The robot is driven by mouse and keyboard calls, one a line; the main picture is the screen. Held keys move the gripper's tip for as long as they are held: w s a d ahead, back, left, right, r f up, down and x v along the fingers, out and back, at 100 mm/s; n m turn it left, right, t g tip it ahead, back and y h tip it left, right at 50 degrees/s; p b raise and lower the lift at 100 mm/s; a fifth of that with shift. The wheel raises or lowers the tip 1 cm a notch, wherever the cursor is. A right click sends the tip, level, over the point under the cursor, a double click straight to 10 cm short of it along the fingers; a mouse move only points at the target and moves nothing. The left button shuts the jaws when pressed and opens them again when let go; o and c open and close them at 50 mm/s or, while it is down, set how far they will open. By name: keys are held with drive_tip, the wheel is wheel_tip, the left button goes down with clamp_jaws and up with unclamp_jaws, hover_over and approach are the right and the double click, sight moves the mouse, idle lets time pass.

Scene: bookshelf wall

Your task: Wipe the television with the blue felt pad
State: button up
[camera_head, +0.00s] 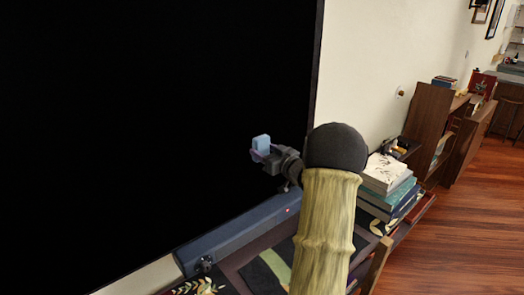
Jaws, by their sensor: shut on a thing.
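The television (150,110) is a large black screen that fills the left of the head view. My gripper (262,151) is in front of its lower right part and is shut on the blue felt pad (261,142). The pad is a small light blue block that stands up from between the jaws. I cannot tell whether the pad touches the screen. My arm covers part of the surface below and to the right.
A long dark blue-grey bar (235,232) lies below the screen's lower edge. A stack of books (388,185) stands right of my arm. Wooden furniture (427,112) lines the wall farther back. The wooden floor (470,220) at the right is clear.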

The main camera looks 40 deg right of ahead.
drive_tip(key=shift+s, duration=1.5)
